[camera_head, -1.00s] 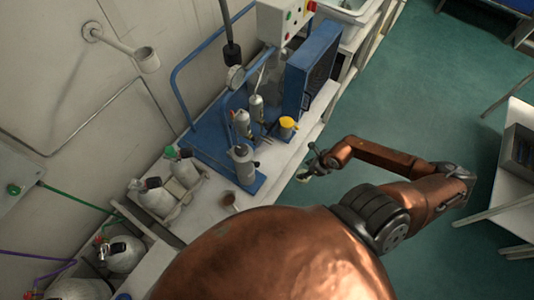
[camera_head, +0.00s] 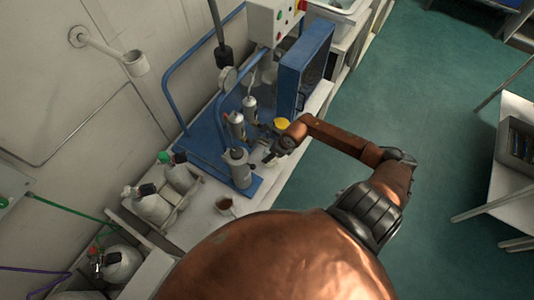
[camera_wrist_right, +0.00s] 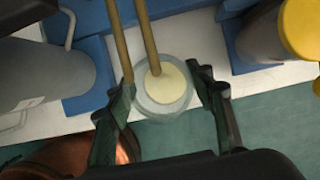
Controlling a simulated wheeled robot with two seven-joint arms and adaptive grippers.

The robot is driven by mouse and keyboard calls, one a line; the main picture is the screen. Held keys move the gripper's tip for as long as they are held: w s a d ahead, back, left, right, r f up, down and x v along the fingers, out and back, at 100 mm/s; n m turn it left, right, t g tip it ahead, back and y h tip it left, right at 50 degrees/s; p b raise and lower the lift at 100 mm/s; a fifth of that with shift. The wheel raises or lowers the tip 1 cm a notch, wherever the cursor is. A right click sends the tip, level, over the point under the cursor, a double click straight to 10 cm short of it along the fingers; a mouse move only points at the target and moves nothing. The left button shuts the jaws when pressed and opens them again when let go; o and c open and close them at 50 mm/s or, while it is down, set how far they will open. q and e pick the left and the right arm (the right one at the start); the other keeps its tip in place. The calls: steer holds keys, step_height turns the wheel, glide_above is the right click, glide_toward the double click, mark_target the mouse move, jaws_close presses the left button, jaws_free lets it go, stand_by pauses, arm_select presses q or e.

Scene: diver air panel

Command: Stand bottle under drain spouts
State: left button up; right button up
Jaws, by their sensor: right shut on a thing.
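The bottle (camera_wrist_right: 178,104) is a round, pale grey translucent vessel with a cream-coloured middle, seen from above in the right wrist view. My right gripper (camera_wrist_right: 164,84) is shut on it, one finger on each side. Two brass drain spouts (camera_wrist_right: 142,38) reach over it from the top. One ends over the cream middle, the other by the left rim near the left finger. Whether the bottle's base touches the ledge cannot be told. In the head view my right gripper (camera_head: 271,155) is at the panel's front edge; the bottle is not clearly visible there. My left gripper is out of view.
A grey cylinder with a yellow top (camera_wrist_right: 303,30) stands close right of the gripper. Another grey cylinder (camera_wrist_right: 45,75) stands close left. A blue upright box (camera_head: 304,68) is behind.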

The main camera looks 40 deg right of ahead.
steer(key=shift+w+a+f, duration=0.15)
steer(key=shift+w+a, duration=0.15)
steer(key=shift+w, duration=0.5)
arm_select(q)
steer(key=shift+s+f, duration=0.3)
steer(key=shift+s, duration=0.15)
arm_select(e)
steer(key=shift+f, duration=0.6)
steer(key=shift+s, duration=0.1)
steer(key=shift+f+b, duration=0.1)
steer(key=shift+b, duration=0.2)
steer(key=o, duration=1.2)
steer(key=shift+c, duration=0.2)
steer(key=shift+s+d+r, duration=0.1)
steer(key=shift+r, duration=0.35)
arm_select(q)
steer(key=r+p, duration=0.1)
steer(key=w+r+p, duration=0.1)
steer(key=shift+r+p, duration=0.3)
steer(key=shift+p, duration=0.05)
arm_select(e)
steer(key=v, duration=1.1)
steer(key=shift+s+r, duration=0.1)
steer(key=shift+s, duration=0.05)
